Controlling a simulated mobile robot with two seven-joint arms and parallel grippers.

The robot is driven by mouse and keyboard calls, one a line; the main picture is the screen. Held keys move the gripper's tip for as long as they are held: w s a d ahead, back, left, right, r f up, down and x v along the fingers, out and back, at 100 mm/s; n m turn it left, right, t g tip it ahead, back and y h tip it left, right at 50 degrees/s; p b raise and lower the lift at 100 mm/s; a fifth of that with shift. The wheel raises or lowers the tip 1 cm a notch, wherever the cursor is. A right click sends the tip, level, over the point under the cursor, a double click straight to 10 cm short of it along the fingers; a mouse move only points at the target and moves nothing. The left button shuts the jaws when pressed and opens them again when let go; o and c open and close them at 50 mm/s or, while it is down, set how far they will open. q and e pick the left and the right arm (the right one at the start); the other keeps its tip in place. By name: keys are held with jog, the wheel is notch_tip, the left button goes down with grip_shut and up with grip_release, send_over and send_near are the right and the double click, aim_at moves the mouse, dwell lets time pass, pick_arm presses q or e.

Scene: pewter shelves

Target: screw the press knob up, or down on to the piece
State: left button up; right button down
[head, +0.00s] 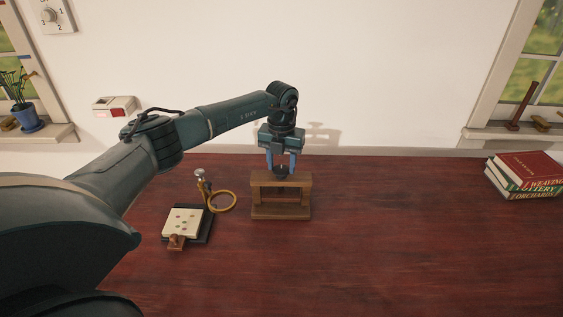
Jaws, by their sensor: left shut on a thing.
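The press (281,212) is a small wooden frame with a base, two posts and a top bar, standing upright on the dark red table. My left gripper (281,168) points straight down just above the top bar. Its blue fingers are shut on the dark press knob (282,169), which shows only in part between them. A dark screw seems to run down inside the frame. Whether a piece lies under it is too small to tell. My right gripper is not in view.
Left of the press are a brass ring with a handle (222,201) and a pale board with coloured dots on a dark base (181,222), a small brown block at its front. Books (525,175) lie at the far right. The table (400,240) between is clear.

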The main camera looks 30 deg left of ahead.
aim_at(281, 168)
pick_arm(q)
jog(key=o, duration=1)
notch_tip(281, 168, up, 13)
jog(key=b, duration=0.1)
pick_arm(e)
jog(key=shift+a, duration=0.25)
pick_arm(q)
jog(key=shift+r, duration=0.1)
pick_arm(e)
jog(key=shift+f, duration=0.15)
